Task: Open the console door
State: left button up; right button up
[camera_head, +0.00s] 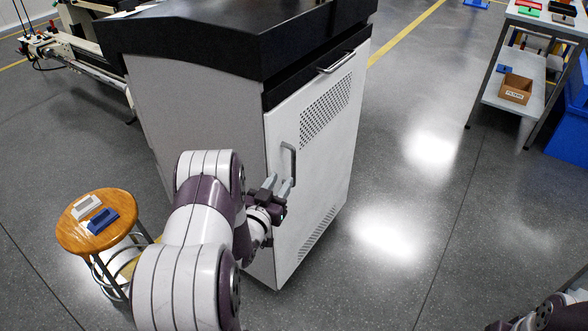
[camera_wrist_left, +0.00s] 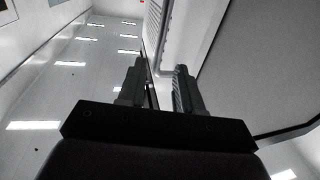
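The console (camera_head: 200,100) is a white cabinet with a black top. Its white door (camera_head: 325,165) has perforated vents and looks shut, flush with the cabinet. A grey upright handle (camera_head: 288,160) sits on the door's left part. My left gripper (camera_head: 278,186) is at the handle's lower end, its two fingers apart. In the left wrist view the open fingers (camera_wrist_left: 159,75) point toward the door's vented face, with a thin bar showing near the gap. I cannot tell whether they touch the handle. My right arm shows only at the bottom right corner; its fingers cannot be made out.
A round wooden stool (camera_head: 70,235) with a white and a blue block stands left of my left arm. A black drawer with a metal handle (camera_head: 335,62) is above the door. A shelved table (camera_head: 515,90) stands far right. The floor right of the door is clear.

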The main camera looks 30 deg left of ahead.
aim_at(292, 164)
pick_arm(q)
jog(key=w, duration=0.6)
jog(key=w+a+b, duration=0.1)
jog(key=w, duration=0.2)
jog(key=shift+a, duration=0.1)
grip_shut()
